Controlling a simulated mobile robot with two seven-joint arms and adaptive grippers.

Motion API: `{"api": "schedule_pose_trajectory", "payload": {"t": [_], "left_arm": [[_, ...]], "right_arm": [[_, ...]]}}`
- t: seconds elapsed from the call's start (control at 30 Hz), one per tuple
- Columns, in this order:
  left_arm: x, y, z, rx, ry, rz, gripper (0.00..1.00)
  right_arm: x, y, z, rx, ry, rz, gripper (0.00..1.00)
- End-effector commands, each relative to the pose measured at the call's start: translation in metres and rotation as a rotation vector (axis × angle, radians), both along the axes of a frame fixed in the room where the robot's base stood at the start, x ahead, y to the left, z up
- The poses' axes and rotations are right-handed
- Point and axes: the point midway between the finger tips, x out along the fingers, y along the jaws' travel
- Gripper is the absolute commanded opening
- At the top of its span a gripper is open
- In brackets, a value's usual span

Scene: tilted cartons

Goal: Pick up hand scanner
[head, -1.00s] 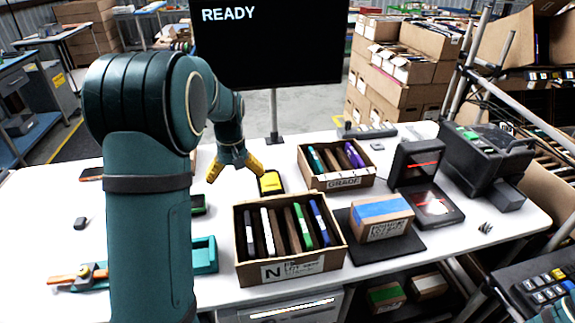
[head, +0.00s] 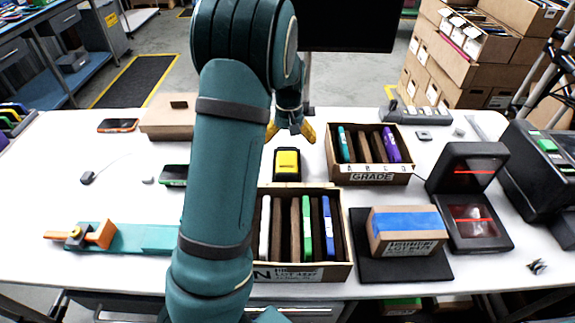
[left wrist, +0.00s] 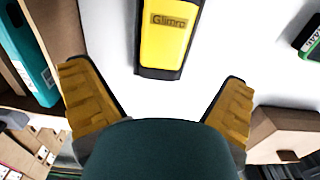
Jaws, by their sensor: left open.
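The hand scanner appears to be the yellow-and-black device (head: 287,163) lying on the white table, behind the front carton. In the left wrist view its yellow face (left wrist: 168,35) carries the word "Glimro", and its top end is cut off by the frame edge. My left gripper (head: 290,131) is open and empty, with yellow fingers just beyond the scanner in the head view. In the left wrist view the open fingers (left wrist: 154,75) stand on either side of the scanner's near end, apart from it. My right gripper is not in view.
A front carton (head: 345,230) of upright items and the GRADE carton (head: 368,178) stand close by. A taped box (head: 408,246) sits on a black pad, near a black device with red lines (head: 468,222). A brown box (head: 168,130) lies left of my arm.

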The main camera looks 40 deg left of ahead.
Motion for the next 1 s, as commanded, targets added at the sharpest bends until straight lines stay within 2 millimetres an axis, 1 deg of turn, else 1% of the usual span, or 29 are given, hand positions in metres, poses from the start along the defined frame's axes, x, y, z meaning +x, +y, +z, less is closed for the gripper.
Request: {"api": "schedule_pose_trajectory", "payload": {"t": [0.03, 0.1, 0.27, 0.37, 0.6, 0.67, 0.73, 0.93, 0.97, 1.0], "left_arm": [[0.000, 0.000, -0.009, 0.000, 0.001, 0.001, 1.00], [0.000, 0.000, -0.015, 0.000, 0.000, 0.001, 1.00], [0.000, 0.000, -0.021, 0.001, -0.001, 0.000, 1.00], [-0.002, 0.001, -0.028, 0.000, 0.000, 0.001, 1.00], [-0.008, 0.002, -0.063, -0.001, 0.001, 0.001, 1.00], [-0.008, 0.002, -0.069, -0.001, 0.001, 0.001, 1.00], [-0.008, 0.002, -0.072, -0.001, -0.001, 0.001, 1.00], [-0.008, 0.002, -0.071, -0.001, -0.002, 0.000, 1.00], [-0.008, 0.002, -0.071, -0.001, -0.002, 0.000, 0.89], [-0.008, 0.002, -0.071, -0.001, -0.002, 0.000, 0.75]], "right_arm": [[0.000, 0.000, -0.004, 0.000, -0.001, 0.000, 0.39], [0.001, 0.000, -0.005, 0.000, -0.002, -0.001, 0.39], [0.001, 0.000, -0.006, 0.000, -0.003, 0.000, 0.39], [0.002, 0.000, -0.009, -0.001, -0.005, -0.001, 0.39], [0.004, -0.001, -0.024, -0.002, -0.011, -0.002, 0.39], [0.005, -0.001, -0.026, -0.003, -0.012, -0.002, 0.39], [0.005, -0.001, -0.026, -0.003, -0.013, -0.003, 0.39], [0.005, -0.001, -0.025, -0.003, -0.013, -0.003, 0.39], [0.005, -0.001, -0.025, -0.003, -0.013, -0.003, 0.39], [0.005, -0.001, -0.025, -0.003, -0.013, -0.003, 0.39]]}}
